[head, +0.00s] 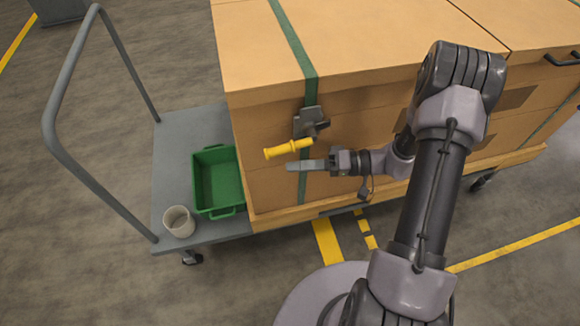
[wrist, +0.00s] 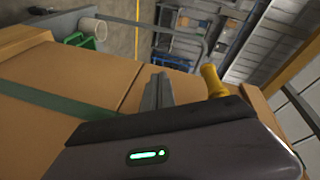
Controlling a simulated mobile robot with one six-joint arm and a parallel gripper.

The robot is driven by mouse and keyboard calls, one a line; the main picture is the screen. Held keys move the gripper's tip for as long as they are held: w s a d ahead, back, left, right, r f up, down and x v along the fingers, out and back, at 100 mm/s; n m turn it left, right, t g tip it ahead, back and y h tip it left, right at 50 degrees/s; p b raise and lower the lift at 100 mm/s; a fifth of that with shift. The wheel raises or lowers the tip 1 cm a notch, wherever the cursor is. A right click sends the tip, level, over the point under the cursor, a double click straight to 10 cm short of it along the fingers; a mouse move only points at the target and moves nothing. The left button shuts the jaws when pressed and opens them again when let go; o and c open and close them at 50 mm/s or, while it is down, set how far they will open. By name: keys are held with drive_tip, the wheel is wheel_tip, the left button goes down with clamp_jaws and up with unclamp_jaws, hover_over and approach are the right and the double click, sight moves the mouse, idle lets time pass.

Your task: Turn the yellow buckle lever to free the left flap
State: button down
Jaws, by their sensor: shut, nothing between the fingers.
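The yellow buckle lever (head: 288,149) sticks out to the left from a dark grey buckle (head: 311,122) on the front face of a large cardboard crate. A green strap (head: 294,42) runs over the left flap (head: 255,50) and down through the buckle. My gripper (head: 290,166) is shut and empty, just below the lever, with its fingers pointing left. In the wrist view the shut fingers (wrist: 157,92) show left of the yellow lever (wrist: 213,80); a gap shows between them. I cannot tell whether they touch the crate.
The crate stands on a grey cart (head: 180,140) with a tubular handle (head: 75,165). A green bin (head: 240,180) and a white cup (head: 178,222) sit on the cart's left end. A second strap (head: 560,112) is at the right. Floor in front is clear.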

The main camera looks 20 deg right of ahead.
drive_tip(key=s+d+f+p, duration=0.1)
drive_tip(key=s+d+f, duration=0.1)
drive_tip(key=d, duration=0.5)
drive_tip(key=shift+f+p, duration=0.35)
drive_tip(key=shift+w+d, duration=0.1)
drive_tip(key=s+a+r+m+h, duration=0.2)
drive_tip(key=s+a+r+h, duration=0.1)
drive_tip(key=r, duration=0.5)
drive_tip(key=s+a+r+m+h, duration=0.2)
drive_tip(key=s+a+r+h, duration=0.2)
drive_tip(key=r, duration=0.5)
drive_tip(key=s+a+r+m+t+h, duration=0.1)
drive_tip(key=s+a+r+m+h, duration=0.1)
drive_tip(key=s+r+h, duration=0.4)
wheel_tip(320, 180, up, 3)
drive_tip(key=shift+s+a+r+h, duration=0.1)
drive_tip(key=shift+s+a+h, duration=0.3)
drive_tip(key=shift+s+a, duration=0.3)
